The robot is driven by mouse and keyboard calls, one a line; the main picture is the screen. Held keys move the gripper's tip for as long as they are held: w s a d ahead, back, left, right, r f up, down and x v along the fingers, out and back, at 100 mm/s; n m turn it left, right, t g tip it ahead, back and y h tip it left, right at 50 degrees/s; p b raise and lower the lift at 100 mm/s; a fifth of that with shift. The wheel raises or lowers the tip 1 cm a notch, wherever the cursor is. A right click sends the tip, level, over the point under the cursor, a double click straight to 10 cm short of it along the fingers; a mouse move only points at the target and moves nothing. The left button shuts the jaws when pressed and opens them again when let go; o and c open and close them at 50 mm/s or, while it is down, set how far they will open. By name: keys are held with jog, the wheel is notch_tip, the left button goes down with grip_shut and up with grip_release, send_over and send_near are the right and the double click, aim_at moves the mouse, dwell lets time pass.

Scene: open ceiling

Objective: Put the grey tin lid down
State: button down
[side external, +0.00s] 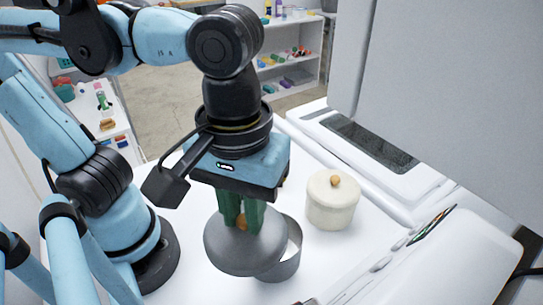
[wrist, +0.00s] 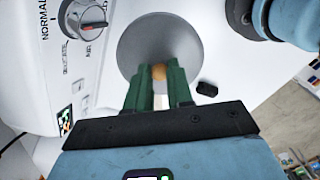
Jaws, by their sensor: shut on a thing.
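The grey tin lid (side external: 225,262) is a round, shallow disc with a small tan knob (wrist: 158,71). My gripper (side external: 240,222) points down, and its green fingers are shut on the lid's knob. In the side view the lid overlaps the left part of an open grey tin (side external: 288,262), whose right rim shows beside it. I cannot tell whether the lid touches the tin. In the wrist view the lid (wrist: 160,35) fills the space beyond the fingertips and hides the tin.
A cream pot with a lid and tan knob (side external: 331,203) stands right of the tin on the white surface (side external: 190,285). A white machine with a dial (wrist: 88,20) is close by in the wrist view. A small black object (wrist: 207,89) shows beside the fingers.

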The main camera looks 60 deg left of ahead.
jog(key=w+a+f+n, duration=0.2)
jog(key=w+a+n, duration=0.4)
jog(key=a, duration=0.3)
jog(key=w+a+f+n, duration=0.3)
jog(key=w+a+n, duration=0.25)
jog(key=a, duration=0.25)
jog(key=a+f+n, duration=0.1)
jog(key=a+f, duration=0.1)
jog(key=a, duration=0.4)
jog(key=s+a+f+n, duration=0.1)
jog(key=a+f, duration=0.2)
jog(key=a, duration=0.4)
jog(key=s+a+f+n, duration=0.1)
jog(key=a+f+n, duration=0.1)
jog(key=a, duration=0.5)
jog(key=shift+a+f, duration=0.2)
jog(key=shift+f, duration=2.55)
jog(key=shift+f, duration=0.1)
jog(key=c, duration=1)
grip_release()
